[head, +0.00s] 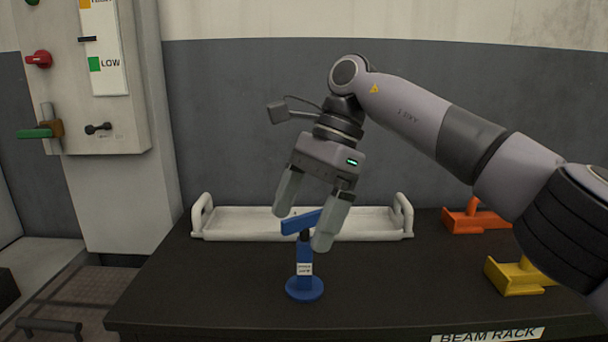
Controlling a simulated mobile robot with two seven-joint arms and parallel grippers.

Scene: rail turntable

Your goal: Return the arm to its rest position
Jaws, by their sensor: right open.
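My right arm (433,115) comes in from the right and bends down over the table. My right gripper (299,226) is open, its two grey fingers apart and pointing down. A blue stand (304,268) with a round base, a small label and a tilted blue bar (301,222) at its top is upright on the table. The fingers are at the height of the bar, one at its left and one overlapping its right end in the picture. I cannot tell whether they touch it. My left gripper is not in view.
The dark table (400,287) bears a white handled tray (245,224) behind the stand. A wall panel (98,120) with a red knob (40,59) and green-handled lever (35,133) is at the left.

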